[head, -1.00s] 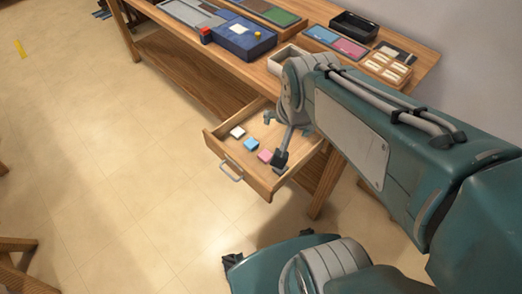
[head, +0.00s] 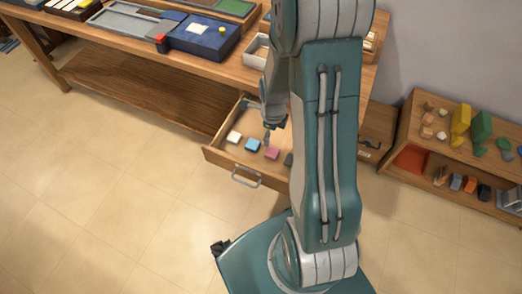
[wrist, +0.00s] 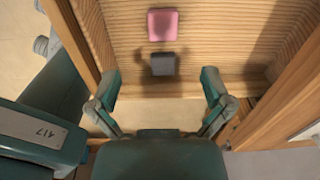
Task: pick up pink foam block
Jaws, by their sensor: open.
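The pink foam block (head: 271,153) lies in the open wooden drawer (head: 247,175), between a blue block (head: 252,145) and a dark grey block (head: 289,159). In the wrist view the pink block (wrist: 162,25) lies near the top edge, beyond the dark grey block (wrist: 164,64). My gripper (head: 257,120) is over the drawer, behind the row of blocks in the head view. In the wrist view its two fingers (wrist: 160,85) are spread wide with nothing between the tips. The dark grey block is nearer to the fingers than the pink one.
A white block (head: 234,137) lies at the row's left end. Drawer walls stand close on both sides in the wrist view. The wooden table (head: 130,42) is above the drawer and holds trays and a blue box (head: 203,35). A low shelf (head: 450,145) stands at right.

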